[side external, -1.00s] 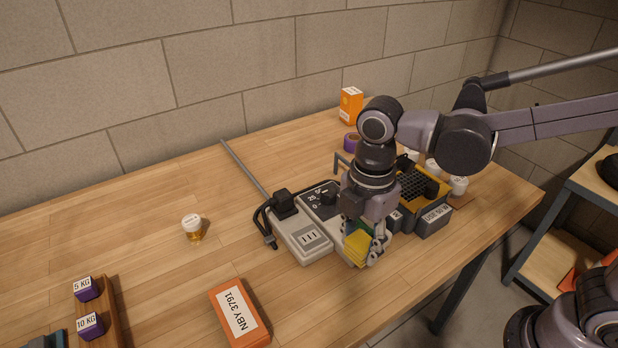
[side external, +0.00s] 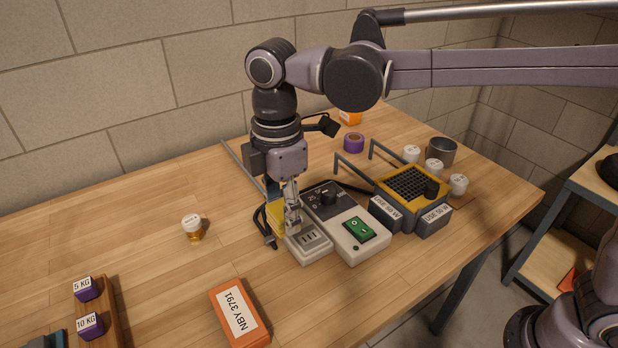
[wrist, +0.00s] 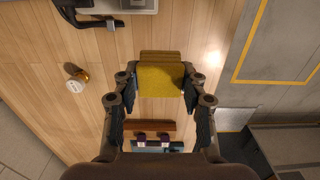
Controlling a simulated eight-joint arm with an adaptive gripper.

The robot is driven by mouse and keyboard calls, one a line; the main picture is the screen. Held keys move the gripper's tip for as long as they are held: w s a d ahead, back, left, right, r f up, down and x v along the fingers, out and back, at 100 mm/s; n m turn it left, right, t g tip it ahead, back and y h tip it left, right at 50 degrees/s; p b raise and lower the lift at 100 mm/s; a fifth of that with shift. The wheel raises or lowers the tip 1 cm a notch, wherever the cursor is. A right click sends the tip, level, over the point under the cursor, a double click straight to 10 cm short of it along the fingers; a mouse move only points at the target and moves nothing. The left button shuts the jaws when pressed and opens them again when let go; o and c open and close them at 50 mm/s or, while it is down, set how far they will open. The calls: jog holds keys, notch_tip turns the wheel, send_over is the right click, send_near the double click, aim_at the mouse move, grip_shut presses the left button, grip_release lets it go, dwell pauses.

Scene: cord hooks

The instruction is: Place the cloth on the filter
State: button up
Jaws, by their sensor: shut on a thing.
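My gripper (side external: 292,224) points down and is shut on a folded yellow cloth (side external: 277,218), which is partly hidden behind the fingers. In the wrist view, the yellow cloth (wrist: 161,78) sits between the fingertips (wrist: 160,88). In the side view the gripper appears over or near the left end of the grey socket box; its height is hard to tell. A yellow-framed unit with a black grid (side external: 408,182), which looks like the filter, stands to the right, apart from the gripper. A black knob-like piece is on its front right corner.
A control box with a green switch (side external: 360,229) lies between gripper and grid unit. An orange box (side external: 240,312) and a small bottle (side external: 193,228) lie left.

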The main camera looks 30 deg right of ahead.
send_over(236, 310)
notch_tip(236, 310, down, 7)
jog(key=shift+f, duration=1.95)
jog(key=shift+f, duration=0.15)
jog(key=o, duration=1.1)
jog(key=shift+o, duration=0.2)
